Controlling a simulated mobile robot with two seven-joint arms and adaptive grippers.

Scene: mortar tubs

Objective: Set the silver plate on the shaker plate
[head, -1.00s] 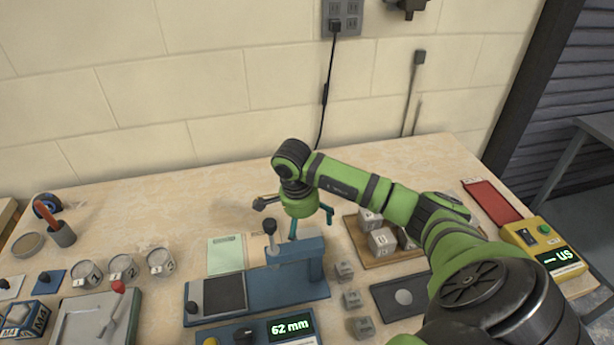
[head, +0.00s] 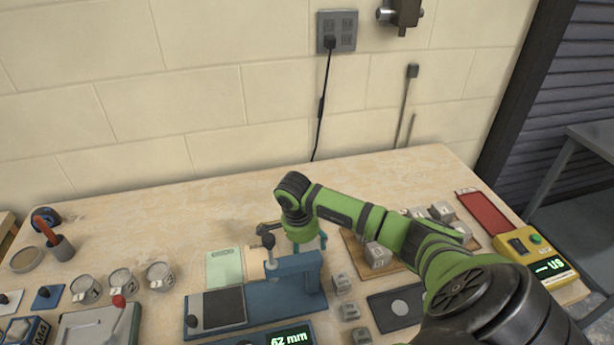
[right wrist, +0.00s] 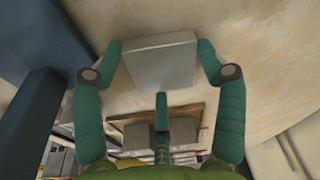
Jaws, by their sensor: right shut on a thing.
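My right gripper (head: 308,244) is behind the upright of a blue stand in the head view. In the right wrist view its teal fingers (right wrist: 160,48) are shut on the sides of a smooth, square, silver-grey piece, which I take for the silver plate (right wrist: 160,62). The held piece is hidden in the head view. A dark square plate (head: 224,307) lies on the blue base (head: 268,306) left of the stand. I cannot tell for sure whether it is the shaker plate. My left gripper is not in view.
A wooden board (head: 360,259) with grey cubes is right of the gripper. Several small grey blocks (head: 341,283) stand beside the blue base. A dark pad with a pale disc (head: 400,307), a yellow box (head: 535,250) and a red tray (head: 482,212) are right. Tubs (head: 160,275) stand left.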

